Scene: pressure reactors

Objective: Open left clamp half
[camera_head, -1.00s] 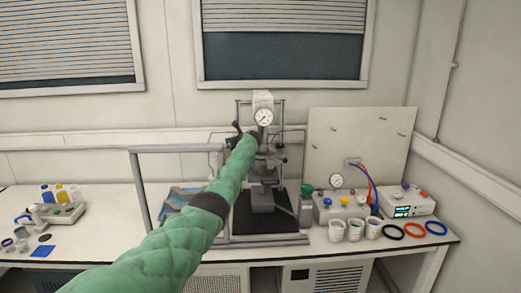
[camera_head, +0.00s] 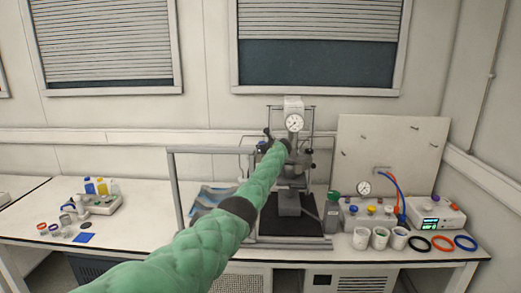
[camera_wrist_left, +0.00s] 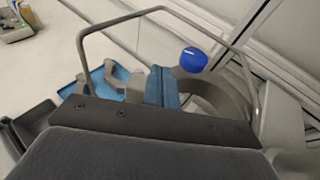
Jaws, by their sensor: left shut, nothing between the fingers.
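The reactor (camera_head: 289,203) with its round gauge stands in a metal frame on the bench in the head view. My left arm, in a green sleeve, reaches up to its upper part and hides the clamp area there. In the left wrist view the blue-padded fingers of my left gripper (camera_wrist_left: 161,88) are shut and empty. Just right of them is a grey curved piece (camera_wrist_left: 229,100), apparently the clamp half. A blue knob (camera_wrist_left: 193,60) shows beyond the fingers. Whether the fingers touch the curved piece I cannot tell. My right gripper is not in view.
A grey rail frame (camera_head: 174,195) stands left of the reactor. A blue tray (camera_head: 213,198) lies behind my arm. White cups (camera_head: 380,238), coloured rings (camera_head: 442,243) and a control box (camera_head: 436,217) stand at right. The bench's left middle is clear.

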